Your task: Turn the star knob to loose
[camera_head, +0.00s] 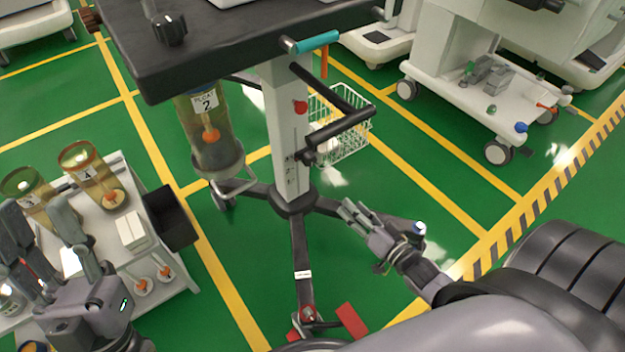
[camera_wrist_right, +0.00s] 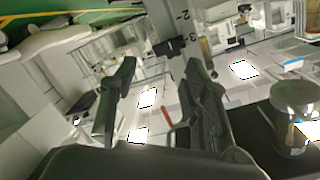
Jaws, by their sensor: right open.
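A small dark knob (camera_head: 305,157), which looks like the star knob, sits on the side of the white column (camera_head: 285,130) under the cart top. A dark knob (camera_wrist_right: 169,46) also shows beside scale marks on the column in the right wrist view. Whether it is loose or tight cannot be told. My right gripper (camera_head: 350,210) is below and right of the knob in the head view, apart from it. Its fingers (camera_wrist_right: 160,68) are spread and empty in the wrist view. My left gripper (camera_head: 38,212) is open at lower left, over the side table.
A black handle bar (camera_head: 342,135) and a wire basket (camera_head: 352,145) stick out right of the column. An amber canister (camera_head: 205,125) hangs left. A side table (camera_head: 165,265) holds more canisters.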

